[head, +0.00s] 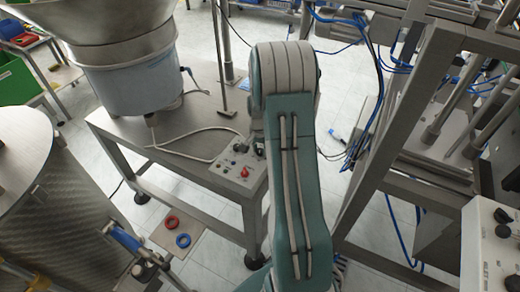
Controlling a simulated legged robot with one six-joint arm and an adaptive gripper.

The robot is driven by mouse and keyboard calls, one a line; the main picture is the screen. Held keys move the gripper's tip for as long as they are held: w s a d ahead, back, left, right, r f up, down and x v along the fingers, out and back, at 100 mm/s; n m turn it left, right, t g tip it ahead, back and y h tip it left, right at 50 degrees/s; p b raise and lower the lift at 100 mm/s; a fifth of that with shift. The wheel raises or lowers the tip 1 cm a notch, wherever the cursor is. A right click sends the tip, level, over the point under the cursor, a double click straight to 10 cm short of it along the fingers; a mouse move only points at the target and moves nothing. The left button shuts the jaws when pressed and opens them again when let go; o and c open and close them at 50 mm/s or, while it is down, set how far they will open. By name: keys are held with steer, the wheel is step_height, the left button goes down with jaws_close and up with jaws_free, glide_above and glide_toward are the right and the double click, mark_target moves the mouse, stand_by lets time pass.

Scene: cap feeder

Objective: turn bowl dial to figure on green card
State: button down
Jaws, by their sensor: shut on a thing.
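A grey control box (238,168) with several small knobs and a red button (245,172) sits on the right front corner of the steel table. My arm reaches over its right side. A dark part of my gripper (258,143) shows at the box's upper right edge, beside my arm. It is shut on what appears to be a dial there, but the fingertips and the dial are mostly hidden. The feeder bowl (105,45) stands on its blue-grey drum (135,82) at the upper left. I cannot make out a green card or any dial figures.
The steel table (185,125) carries a loose white cable (180,148) and an upright post (222,60). A large metal drum (60,205) stands at left. A metal frame (400,120) with blue hoses stands close on the right. Another control panel (495,245) is at lower right.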

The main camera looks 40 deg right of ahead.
steer(key=m, duration=0.4)
steer(key=shift+w+d+r+m, duration=0.1)
steer(key=shift+w+r+m, duration=0.1)
steer(key=shift+m, duration=0.1)
stand_by(0.3)
steer(key=shift+c, duration=2)
jaws_free()
steer(key=shift+f, duration=0.1)
steer(key=shift+s, duration=0.1)
step_height(320, 180, up, 12)
steer(key=shift+f, duration=0.1)
